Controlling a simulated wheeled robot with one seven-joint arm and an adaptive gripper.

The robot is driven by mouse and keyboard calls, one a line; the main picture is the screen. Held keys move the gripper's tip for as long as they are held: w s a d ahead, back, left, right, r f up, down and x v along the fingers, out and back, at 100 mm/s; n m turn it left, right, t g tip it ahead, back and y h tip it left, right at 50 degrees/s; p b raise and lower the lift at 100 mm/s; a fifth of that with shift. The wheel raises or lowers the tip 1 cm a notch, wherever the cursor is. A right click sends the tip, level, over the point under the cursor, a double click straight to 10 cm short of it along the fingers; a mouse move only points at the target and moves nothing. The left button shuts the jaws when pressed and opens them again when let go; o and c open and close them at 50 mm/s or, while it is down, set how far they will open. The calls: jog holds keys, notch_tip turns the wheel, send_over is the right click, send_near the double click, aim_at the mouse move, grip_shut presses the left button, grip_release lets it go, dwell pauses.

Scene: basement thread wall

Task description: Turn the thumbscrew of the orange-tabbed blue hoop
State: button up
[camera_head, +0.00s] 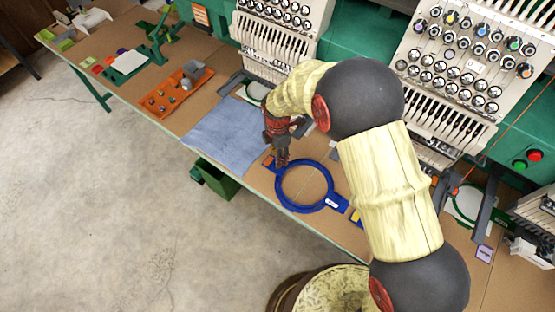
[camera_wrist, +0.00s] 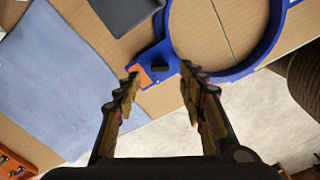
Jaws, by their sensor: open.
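The blue hoop (camera_head: 278,195) lies flat on the brown table near its front edge. Its orange tab (camera_head: 268,161) is at its upper left; the tab also shows in the wrist view (camera_wrist: 139,76). A small black piece, seemingly the thumbscrew (camera_wrist: 160,68), sits on the blue bracket beside the orange tab. My gripper (camera_head: 281,162) is above this side of the hoop. In the wrist view my gripper (camera_wrist: 159,75) is open, with its fingers on either side of the black piece and nothing held. I cannot tell whether the fingertips touch the bracket.
A blue cloth (camera_head: 223,135) lies left of the hoop. A yellow-tabbed blue bracket (camera_head: 355,216) is at the hoop's right. Embroidery machine heads (camera_head: 468,60) stand behind. An orange tray (camera_head: 178,90) of small parts is farther left. A green bin (camera_head: 215,180) is below the table edge.

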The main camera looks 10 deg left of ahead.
notch_tip(320, 180, up, 8)
jog(key=shift+f, duration=0.15)
dwell(0.4)
jog(key=s+d+r+m+t+b, duration=0.2)
jog(key=s+d+r+m, duration=0.5)
jog(key=d, duration=0.3)
jog(key=s+d+r+m+t+b, duration=0.1)
jog(key=s+d+r+m+b, duration=0.1)
jog(key=s+d+r+m, duration=0.4)
jog(key=s+d+r+m+t+b, duration=0.2)
jog(key=s+d+r+m, duration=0.5)
jog(key=d+m, duration=0.5)
jog(key=shift+s+d+r+m+t+b, duration=0.35)
jog(key=shift+s+d+b, duration=0.3)
jog(key=shift+d, duration=0.9)
